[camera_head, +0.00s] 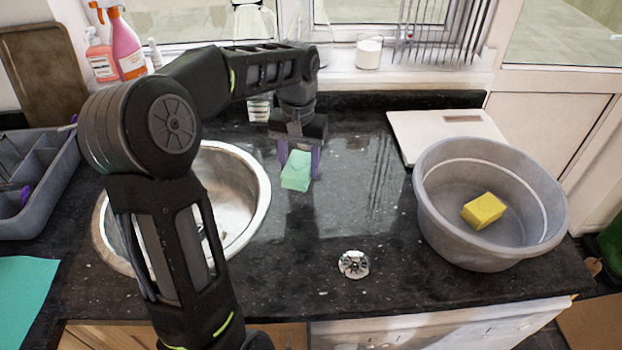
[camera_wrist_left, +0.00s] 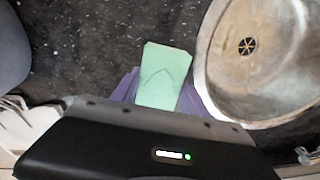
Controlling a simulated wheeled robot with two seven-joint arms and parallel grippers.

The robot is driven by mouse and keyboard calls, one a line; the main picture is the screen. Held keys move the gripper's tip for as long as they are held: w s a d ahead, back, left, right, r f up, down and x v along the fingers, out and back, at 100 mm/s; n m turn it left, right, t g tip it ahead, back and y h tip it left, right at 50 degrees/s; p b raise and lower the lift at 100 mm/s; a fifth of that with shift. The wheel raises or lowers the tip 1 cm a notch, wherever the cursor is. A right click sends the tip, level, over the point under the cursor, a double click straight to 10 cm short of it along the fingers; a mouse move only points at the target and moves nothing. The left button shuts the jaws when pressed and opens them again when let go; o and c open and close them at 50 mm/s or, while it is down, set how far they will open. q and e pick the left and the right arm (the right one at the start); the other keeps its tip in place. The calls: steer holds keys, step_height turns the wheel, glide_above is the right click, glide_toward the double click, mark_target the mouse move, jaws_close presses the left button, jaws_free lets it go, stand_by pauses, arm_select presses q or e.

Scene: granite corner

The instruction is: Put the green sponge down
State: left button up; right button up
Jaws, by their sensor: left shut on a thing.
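The green sponge (camera_head: 297,171) is between the purple fingers of my left gripper (camera_head: 299,160), over the dark granite counter just right of the sink. In the left wrist view the green sponge (camera_wrist_left: 163,78) shows between the fingers of my left gripper (camera_wrist_left: 165,88), with the counter below it. My left gripper is shut on it and points down. I cannot tell whether the sponge touches the counter. My right gripper is not in either view.
A round metal sink (camera_head: 255,208) is left of the sponge. A grey basin (camera_head: 432,217) with a yellow sponge (camera_head: 483,211) stands at right, by a white board (camera_head: 440,125). A metal sink strainer (camera_head: 353,264) lies in front. The counter (camera_head: 350,205) between is clear.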

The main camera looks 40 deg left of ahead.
mark_target(307, 153)
arm_select(q)
steer(key=m, duration=0.2)
steer(key=w+m, duration=0.1)
steer(key=m, duration=0.1)
steer(key=shift+w+a+m, duration=0.1)
steer(key=shift+a+m, duration=0.1)
steer(key=shift+m, duration=0.1)
steer(key=m, duration=0.2)
steer(key=w+m, duration=0.1)
steer(key=m, duration=0.1)
steer(key=shift+r, duration=0.1)
steer(key=m, duration=0.2)
steer(key=w+m, duration=0.1)
steer(key=m, duration=0.4)
steer(key=shift+w+a+r, duration=0.1)
steer(key=shift+w+r, duration=0.15)
steer(key=shift+r, duration=0.05)
steer(key=m, duration=0.5)
steer(key=w+r+m, duration=0.1)
steer(key=m, duration=0.5)
steer(key=r+m, duration=0.1)
steer(key=m, duration=0.4)
steer(key=shift+w+m, duration=0.25)
steer(key=shift+m, duration=0.15)
steer(key=shift+f+p, duration=0.55)
steer(key=shift+f, duration=2)
